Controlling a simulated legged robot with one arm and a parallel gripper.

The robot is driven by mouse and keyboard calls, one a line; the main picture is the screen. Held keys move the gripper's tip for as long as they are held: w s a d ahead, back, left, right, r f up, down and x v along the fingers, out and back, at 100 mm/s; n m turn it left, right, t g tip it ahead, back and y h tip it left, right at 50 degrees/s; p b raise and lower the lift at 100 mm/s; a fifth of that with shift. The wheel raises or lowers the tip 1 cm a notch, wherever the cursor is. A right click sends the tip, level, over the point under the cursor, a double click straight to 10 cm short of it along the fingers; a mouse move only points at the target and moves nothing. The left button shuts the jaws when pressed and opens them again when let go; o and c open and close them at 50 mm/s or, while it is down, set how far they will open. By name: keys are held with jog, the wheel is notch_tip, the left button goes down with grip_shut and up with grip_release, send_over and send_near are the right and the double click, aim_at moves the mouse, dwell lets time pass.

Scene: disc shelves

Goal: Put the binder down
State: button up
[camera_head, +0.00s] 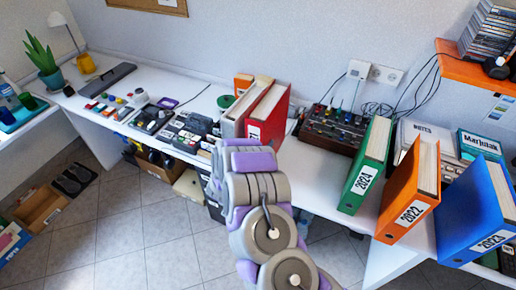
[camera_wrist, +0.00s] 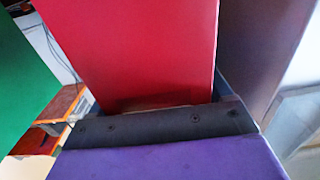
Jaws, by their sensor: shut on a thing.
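My gripper (camera_head: 243,152) is shut on a red binder (camera_head: 267,114), seen from behind my arm in the head view. The red binder also fills the middle of the wrist view (camera_wrist: 140,45), where its lower edge meets the dark jaw of my gripper (camera_wrist: 165,112). A second binder (camera_head: 232,125) with a pale page block stands close on its left in the head view. My arm hides the lower part of both, so I cannot tell whether the red binder touches the white desk (camera_head: 318,178).
Green (camera_head: 376,150), orange (camera_head: 408,203) and blue (camera_head: 478,214) binders stand apart along the desk's front edge at right. A dark knobbed device (camera_head: 333,130) lies behind. Free desk shows between the red and green binders. Small gadgets (camera_head: 180,130) crowd the left.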

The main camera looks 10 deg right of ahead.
jog(key=f, duration=0.1)
jog(key=w+f+b, duration=0.1)
jog(key=f, duration=0.1)
jog(key=shift+w+f, duration=0.1)
jog(key=shift+f, duration=0.2)
jog(key=o, duration=1.4)
jog(key=shift+d, duration=0.15)
jog(key=shift+o, duration=1.4)
jog(key=shift+d, duration=0.2)
jog(key=shift+a, duration=0.15)
